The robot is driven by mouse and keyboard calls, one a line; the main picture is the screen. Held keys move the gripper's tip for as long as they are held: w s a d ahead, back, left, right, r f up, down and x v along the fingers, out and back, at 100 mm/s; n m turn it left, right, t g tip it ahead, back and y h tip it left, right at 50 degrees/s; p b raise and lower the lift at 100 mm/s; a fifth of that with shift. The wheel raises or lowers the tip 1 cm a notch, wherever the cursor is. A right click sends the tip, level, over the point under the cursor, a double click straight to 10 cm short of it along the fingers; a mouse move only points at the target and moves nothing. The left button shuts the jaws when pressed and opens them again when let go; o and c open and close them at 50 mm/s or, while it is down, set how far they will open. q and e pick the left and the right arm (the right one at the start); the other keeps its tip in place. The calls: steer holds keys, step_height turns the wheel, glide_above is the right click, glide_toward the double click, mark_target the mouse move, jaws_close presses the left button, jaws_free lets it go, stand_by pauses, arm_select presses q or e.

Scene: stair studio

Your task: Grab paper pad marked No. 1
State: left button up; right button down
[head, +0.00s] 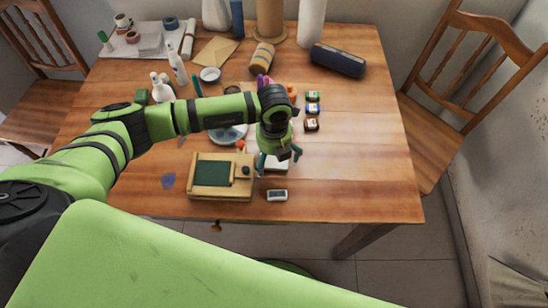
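My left gripper (279,158) points down over the front middle of the wooden table. Its two fingers are spread apart. A small pale, flat object (276,166) lies below and between the fingertips, partly hidden by the gripper; it may be a paper pad. I cannot read any "No. 1" mark on it, and cannot tell whether the fingers touch it. My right gripper is not in view.
A wooden box with a dark green panel (213,173) lies just left of the gripper. A small pale item with a dark face (277,195) lies in front. Small jars (312,109) stand behind right. The table's right side (370,150) is clear.

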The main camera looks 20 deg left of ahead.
arm_select(q)
steer(key=c, duration=1.3)
